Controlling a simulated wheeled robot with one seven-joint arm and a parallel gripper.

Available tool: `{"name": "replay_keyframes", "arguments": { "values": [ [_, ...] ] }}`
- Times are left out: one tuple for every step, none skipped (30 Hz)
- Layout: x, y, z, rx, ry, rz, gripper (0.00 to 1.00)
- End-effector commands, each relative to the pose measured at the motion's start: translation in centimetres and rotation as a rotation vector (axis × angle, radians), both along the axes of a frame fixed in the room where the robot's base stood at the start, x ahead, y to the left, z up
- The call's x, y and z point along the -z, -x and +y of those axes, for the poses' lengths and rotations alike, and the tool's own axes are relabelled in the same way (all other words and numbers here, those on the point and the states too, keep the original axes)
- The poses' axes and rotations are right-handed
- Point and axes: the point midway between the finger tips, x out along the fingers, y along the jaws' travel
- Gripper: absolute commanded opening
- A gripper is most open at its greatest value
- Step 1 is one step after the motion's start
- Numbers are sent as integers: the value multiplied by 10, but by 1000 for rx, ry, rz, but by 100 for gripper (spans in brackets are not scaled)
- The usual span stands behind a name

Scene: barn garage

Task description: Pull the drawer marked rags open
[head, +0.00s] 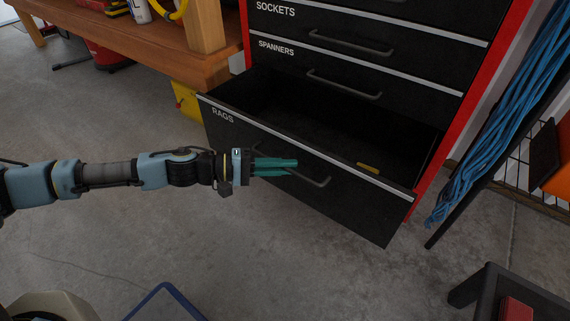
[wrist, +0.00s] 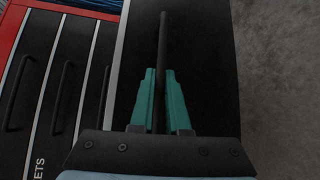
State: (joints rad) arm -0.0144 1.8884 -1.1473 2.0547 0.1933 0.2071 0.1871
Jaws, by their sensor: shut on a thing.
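The drawer marked RAGS (head: 375,212) is the lowest one showing in the black and red cabinet. It stands well out from the cabinet, and its dark inside shows, with a small yellow thing (head: 368,168) in it. My gripper (head: 297,166) reaches in from the left and is shut on the drawer's dark bar handle (head: 320,182). In the wrist view, the two teal fingers (wrist: 160,100) lie on either side of the handle (wrist: 163,45). The fingers hide part of the handle.
The SPANNERS drawer (head: 290,62) and SOCKETS drawer (head: 365,22) above are closed. A wooden bench (head: 150,50) stands at the left, with a yellow container (head: 186,100) beside the cabinet. Blue rope (head: 500,120) hangs at the right. A black stool-like thing (head: 500,285) stands at lower right. Floor before the drawer is clear.

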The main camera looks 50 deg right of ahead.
Motion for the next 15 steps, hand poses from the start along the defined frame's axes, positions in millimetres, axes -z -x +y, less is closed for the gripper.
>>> {"name": "replay_keyframes", "arguments": {
  "values": [
    [1, -1, 0, -3, -1, -1, 0],
    [1, -1, 0, -3, -1, -1, 0],
    [1, -1, 0, -3, -1, -1, 0],
    [1, -1, 0, -3, -1, -1, 0],
    [1, -1, 0, -3, -1, -1, 0],
    [1, -1, 0, -3, -1, -1, 0],
    [1, -1, 0, -3, -1, -1, 0],
    [1, -1, 0, -3, -1, -1, 0],
    [1, -1, 0, -3, -1, -1, 0],
    [1, -1, 0, -3, -1, -1, 0],
    [1, -1, 0, -3, -1, -1, 0],
    [1, -1, 0, -3, -1, -1, 17],
    [1, -1, 0, -3, -1, -1, 20],
    [1, -1, 0, -3, -1, -1, 24],
    [1, -1, 0, -2, -1, -1, 28]
  ]
}}
